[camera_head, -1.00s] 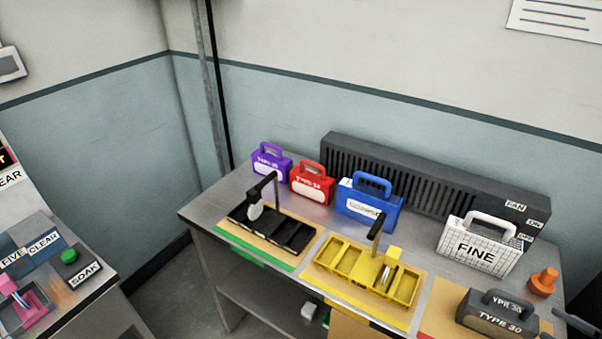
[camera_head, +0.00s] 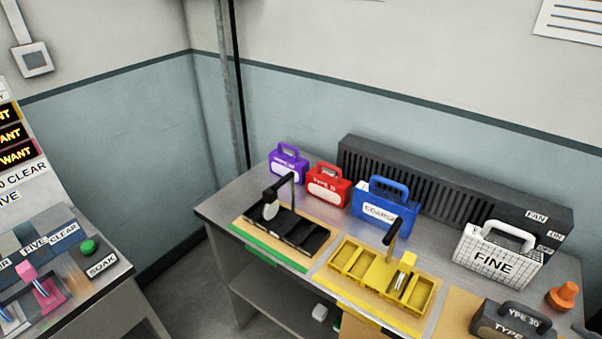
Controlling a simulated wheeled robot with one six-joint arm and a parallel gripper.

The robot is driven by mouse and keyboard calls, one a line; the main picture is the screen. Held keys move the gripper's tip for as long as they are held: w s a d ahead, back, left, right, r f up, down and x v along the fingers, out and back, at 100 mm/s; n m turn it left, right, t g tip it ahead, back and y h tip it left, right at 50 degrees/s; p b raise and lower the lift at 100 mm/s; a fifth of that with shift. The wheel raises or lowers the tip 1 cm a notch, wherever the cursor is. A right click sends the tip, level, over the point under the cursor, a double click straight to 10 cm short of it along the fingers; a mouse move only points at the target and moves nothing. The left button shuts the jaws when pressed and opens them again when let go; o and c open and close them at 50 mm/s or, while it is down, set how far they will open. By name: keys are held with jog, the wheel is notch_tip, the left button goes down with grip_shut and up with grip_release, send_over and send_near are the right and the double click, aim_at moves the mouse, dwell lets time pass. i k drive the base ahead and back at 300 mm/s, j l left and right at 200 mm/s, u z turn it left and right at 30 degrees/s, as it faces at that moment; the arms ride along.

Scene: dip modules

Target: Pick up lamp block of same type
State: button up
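No gripper shows in the head view. Several blocks with carry handles stand on the metal bench. A purple block (camera_head: 288,164) and a red block (camera_head: 328,189) marked TYPE stand at the back left. A blue block (camera_head: 383,212) marked COARSE stands to their right. A white gridded block (camera_head: 492,262) marked FINE stands further right. A dark grey block (camera_head: 510,322) marked TYPE 30 is cut off by the bottom edge. I cannot tell which of these is the lamp block.
A black tray (camera_head: 300,238) and a yellow tray (camera_head: 370,288), each with compartments and a black post, lie at the bench front. A grey slatted fan unit (camera_head: 450,190) runs along the back. An orange knob (camera_head: 563,295) sits at right. A control desk (camera_head: 85,290) stands at left, floor between.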

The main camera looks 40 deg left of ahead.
aim_at(281, 162)
jog(key=u, duration=1.6)
